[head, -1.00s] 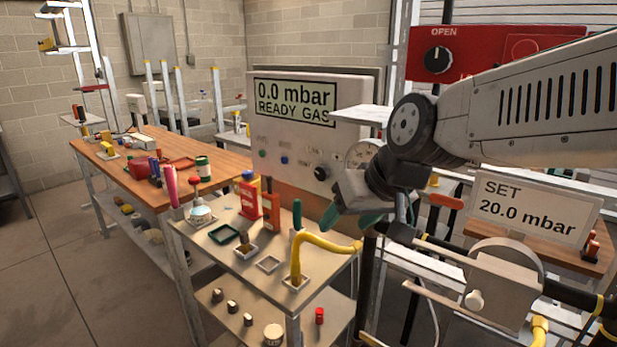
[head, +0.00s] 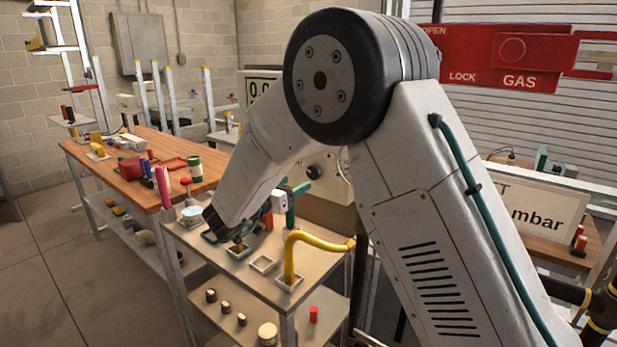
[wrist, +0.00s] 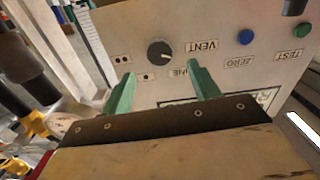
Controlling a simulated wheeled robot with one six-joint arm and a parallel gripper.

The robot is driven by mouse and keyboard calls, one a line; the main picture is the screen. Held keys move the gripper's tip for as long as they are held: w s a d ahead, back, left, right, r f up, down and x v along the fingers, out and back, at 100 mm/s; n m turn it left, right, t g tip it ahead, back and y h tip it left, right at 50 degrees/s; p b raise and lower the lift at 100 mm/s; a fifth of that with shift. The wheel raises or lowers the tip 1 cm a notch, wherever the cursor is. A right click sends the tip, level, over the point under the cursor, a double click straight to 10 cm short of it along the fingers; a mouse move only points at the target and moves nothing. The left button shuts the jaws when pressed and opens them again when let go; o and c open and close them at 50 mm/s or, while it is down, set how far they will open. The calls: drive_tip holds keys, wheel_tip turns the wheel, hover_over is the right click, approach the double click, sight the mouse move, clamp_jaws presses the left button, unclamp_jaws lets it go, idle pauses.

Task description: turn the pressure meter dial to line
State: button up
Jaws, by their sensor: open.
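The black round dial (wrist: 160,52) sits on the pale control panel (wrist: 225,88), with "VENT" and a partly covered "...NE" label beside it. The panel appears turned over in the wrist view. A light mark shows on the dial, but its exact direction is too small to tell. The dial also shows in the head view (head: 314,172). My gripper (wrist: 160,72) is open, its two green fingers either side of the dial in the picture. The fingertips appear short of the dial, with nothing between them. In the head view, my arm hides most of the panel and its display.
Blue (wrist: 246,37) and green (wrist: 302,29) buttons are beside the dial. Below the panel, a small table (head: 205,258) holds a yellow bent pipe (head: 290,255) and small trays. A red gas panel (head: 500,62) is behind my arm. A "mbar" sign (head: 540,205) is partly hidden.

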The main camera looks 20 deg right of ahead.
sight(312, 174)
drive_tip(key=x, duration=0.7)
drive_tip(key=shift+w+d, duration=0.1)
drive_tip(key=shift+d, duration=0.1)
drive_tip(key=c, duration=1)
